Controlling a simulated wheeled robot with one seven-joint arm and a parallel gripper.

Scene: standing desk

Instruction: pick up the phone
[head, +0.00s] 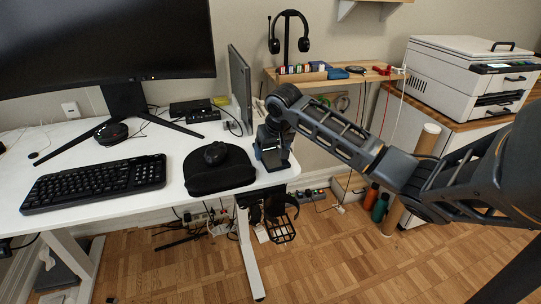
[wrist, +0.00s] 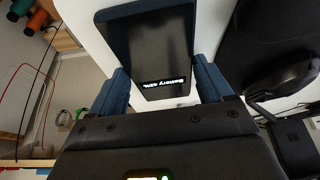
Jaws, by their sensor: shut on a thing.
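The phone (wrist: 150,48) shows in the wrist view as a dark slab with a blue edge and a lit screen with small battery text. My gripper (wrist: 163,78) has one blue finger on each side of it and is shut on it. In the head view my gripper (head: 272,158) is low at the right end of the white desk (head: 75,210). The phone cannot be made out clearly there. I cannot tell whether it still touches the desk top.
A black case (head: 218,172) with a mouse (head: 215,153) on it lies just left of my gripper. A keyboard (head: 95,183) and a large monitor (head: 105,45) are further left. A laptop-like panel (head: 240,88) stands behind. A wooden shelf (head: 335,80) is at the back right.

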